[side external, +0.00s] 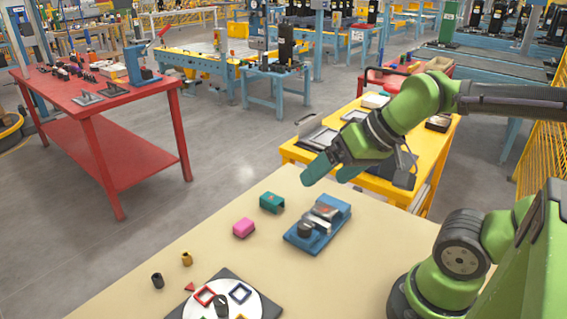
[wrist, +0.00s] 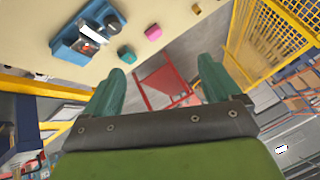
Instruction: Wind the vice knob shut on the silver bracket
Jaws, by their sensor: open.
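The blue vice (side external: 303,243) sits on the beige table, right of the coloured blocks. Its round black knob (side external: 305,230) is at the near-left end in the side view. The silver bracket (side external: 326,211) lies on the vice beyond the knob; I cannot tell whether the jaws touch it. In the wrist view the vice (wrist: 65,47) is at upper left, with the bracket (wrist: 93,35) and knob (wrist: 112,23). My gripper (side external: 333,173) is open and empty, raised above the table's far edge and apart from the vice. Both fingers show in the wrist view (wrist: 162,80).
A teal block (side external: 271,202) and a pink block (side external: 244,228) lie left of the vice. A brass piece (side external: 187,258), a black cylinder (side external: 157,281) and a white disc (side external: 258,302) with coloured shapes are nearer. A yellow table (side external: 297,154) stands behind.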

